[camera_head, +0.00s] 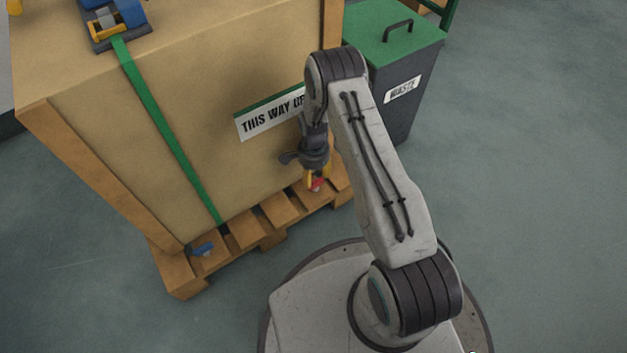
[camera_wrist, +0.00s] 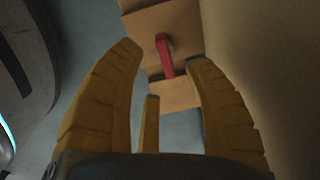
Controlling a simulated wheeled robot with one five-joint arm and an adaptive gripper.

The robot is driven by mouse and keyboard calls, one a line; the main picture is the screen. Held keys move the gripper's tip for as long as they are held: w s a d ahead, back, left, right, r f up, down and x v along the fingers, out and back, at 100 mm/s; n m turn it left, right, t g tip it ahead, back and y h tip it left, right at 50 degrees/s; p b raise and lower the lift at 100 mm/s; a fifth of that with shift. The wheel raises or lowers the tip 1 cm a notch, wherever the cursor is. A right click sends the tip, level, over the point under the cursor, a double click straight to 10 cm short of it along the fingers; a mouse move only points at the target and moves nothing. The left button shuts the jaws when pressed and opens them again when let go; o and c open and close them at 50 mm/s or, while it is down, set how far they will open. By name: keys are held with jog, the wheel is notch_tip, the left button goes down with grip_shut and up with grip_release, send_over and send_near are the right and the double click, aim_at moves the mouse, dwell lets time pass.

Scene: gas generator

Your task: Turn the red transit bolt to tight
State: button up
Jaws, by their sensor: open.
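The red transit bolt (camera_head: 316,184) sits on the pallet's edge at the foot of the large crate. In the wrist view its red bar-shaped handle (camera_wrist: 165,56) lies just beyond the fingertips, between them and nearer the right finger. My gripper (camera_head: 313,176) points down right above the bolt, and its yellow fingers partly hide it in the head view. In the wrist view my gripper (camera_wrist: 168,55) is open, with its fingers apart and nothing held between them. I cannot tell whether a fingertip touches the handle.
The crate (camera_head: 215,150) stands close beside my gripper on the wooden pallet (camera_head: 243,231). A blue bolt (camera_head: 203,249) is at the pallet's left corner. A green strap (camera_head: 170,135) runs down the crate. A green-lidded waste bin (camera_head: 408,70) stands behind my arm. Floor at right is clear.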

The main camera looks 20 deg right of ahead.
jog(key=shift+r, duration=2.75)
notch_tip(320, 180, up, 18)
jog(key=n+p, duration=0.2)
jog(key=p, duration=0.6)
send_over(314, 184)
jog(key=s+r+n+t+p, duration=0.15)
jog(key=r+p, duration=0.35)
jog(key=r, duration=0.5)
jog(key=s+r+n+p, duration=0.2)
jog(key=s+r+p, duration=0.15)
jog(key=r, duration=0.75)
jog(key=s+r+n+p, duration=0.3)
jog(key=s+r+p, duration=0.4)
jog(key=r, duration=0.5)
jog(key=s+r+n+t+p, duration=0.1)
jog(key=s+r+n+p, duration=0.2)
jog(key=s+r+p, duration=0.4)
jog(key=s+d+r+n+t+p, duration=0.1)
jog(key=s+r+n+p, duration=0.2)
jog(key=s+r+p, duration=0.5)
notch_tip(314, 184, up, 9)
jog(key=shift+f+p, duration=0.2)
jog(key=shift+p, duration=0.5)
